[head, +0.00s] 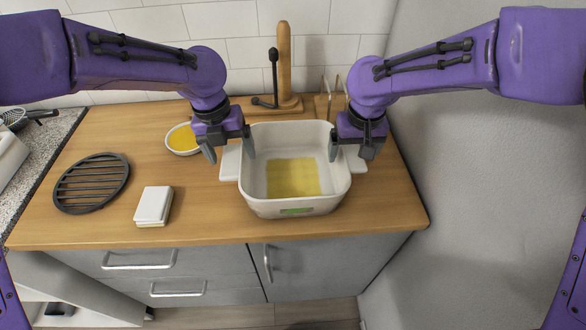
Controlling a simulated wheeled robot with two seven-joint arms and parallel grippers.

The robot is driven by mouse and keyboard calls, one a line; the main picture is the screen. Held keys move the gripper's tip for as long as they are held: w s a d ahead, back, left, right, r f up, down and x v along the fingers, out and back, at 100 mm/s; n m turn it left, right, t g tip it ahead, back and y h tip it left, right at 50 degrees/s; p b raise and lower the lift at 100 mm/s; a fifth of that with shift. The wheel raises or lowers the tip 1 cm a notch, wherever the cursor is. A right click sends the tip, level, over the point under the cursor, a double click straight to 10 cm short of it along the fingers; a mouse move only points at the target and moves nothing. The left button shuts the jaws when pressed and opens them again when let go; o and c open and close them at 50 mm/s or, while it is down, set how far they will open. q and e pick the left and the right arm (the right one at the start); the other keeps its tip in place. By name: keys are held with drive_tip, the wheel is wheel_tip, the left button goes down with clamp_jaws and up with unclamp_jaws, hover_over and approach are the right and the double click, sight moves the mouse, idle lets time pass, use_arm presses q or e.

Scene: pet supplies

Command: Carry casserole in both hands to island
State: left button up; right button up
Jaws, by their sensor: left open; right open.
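The casserole (290,206) is a white, deep, rounded-square dish with side handles and a yellow layer on its bottom. It stands upright on a wooden counter. My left gripper (231,153) is open above the casserole's left handle (230,163), with one finger outside and one at the rim. My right gripper (349,154) is open at the right handle (357,162), with one finger near the inner rim and one outside. I cannot tell whether the fingers touch the dish. I cannot make out the island in this view.
The wooden counter (100,222) also holds a black round trivet (92,183), a white block (154,205), a bowl of yellow food (183,139) and a wooden paper-towel stand (284,60). A grey wall (470,190) stands close on the right. Grey drawers and a cupboard are below.

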use_arm(q)
drive_tip(key=shift+s+f, duration=0.15)
drive_tip(key=shift+f, duration=0.3)
use_arm(e)
drive_tip(key=shift+s+f, duration=0.1)
drive_tip(key=shift+f, duration=0.35)
use_arm(q)
drive_tip(key=shift+f, duration=0.25)
use_arm(e)
drive_tip(key=shift+f, duration=0.25)
use_arm(q)
drive_tip(key=shift+w+f, duration=0.25)
drive_tip(key=shift+w, duration=0.05)
use_arm(e)
drive_tip(key=shift+w+f, duration=0.2)
drive_tip(key=shift+w, duration=0.15)
use_arm(q)
drive_tip(key=shift+s+r, duration=0.15)
drive_tip(key=shift+s, duration=0.05)
drive_tip(key=c, duration=0.7)
use_arm(e)
drive_tip(key=shift+s+r, duration=0.1)
drive_tip(key=shift+s, duration=0.05)
drive_tip(key=c, duration=0.7)
use_arm(q)
clamp_jaws()
use_arm(e)
clamp_jaws()
